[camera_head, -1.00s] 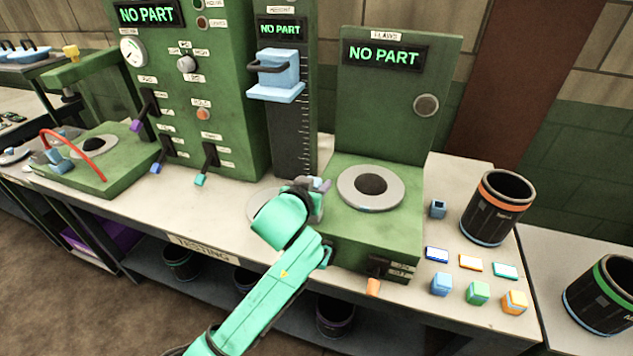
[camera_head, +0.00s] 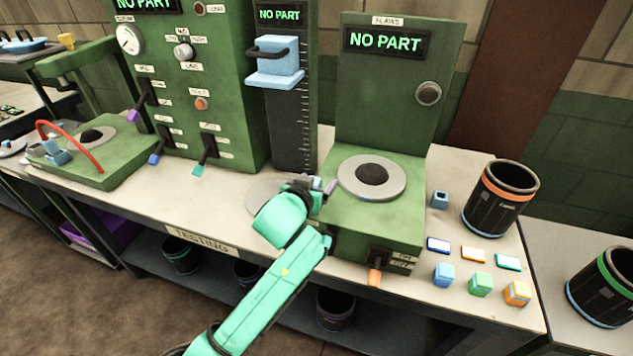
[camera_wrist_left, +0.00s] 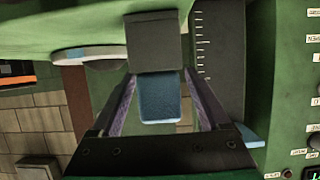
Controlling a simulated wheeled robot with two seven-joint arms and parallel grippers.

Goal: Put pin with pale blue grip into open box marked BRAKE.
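My left gripper (camera_head: 318,187) hangs over the bench, at the left front of the round plate of the FLAWS stand. In the left wrist view its purple-grey fingers (camera_wrist_left: 160,92) lie along both sides of a pale blue piece (camera_wrist_left: 160,105), which appears held. A dark grey block (camera_wrist_left: 157,42) adjoins it at the far end. This looks like the pin with the pale blue grip; its full shape is hidden. In the head view the hand mostly hides it. No box with a readable BRAKE mark shows. My right gripper is not in view.
The FLAWS stand (camera_head: 385,100) and the height column (camera_head: 292,120) rise close to the gripper. To the right are an orange-rimmed bin (camera_head: 500,200), small coloured blocks (camera_head: 480,285) and a green-rimmed bin (camera_head: 605,290). Bin labels are unreadable. Bench front has levers (camera_head: 375,275).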

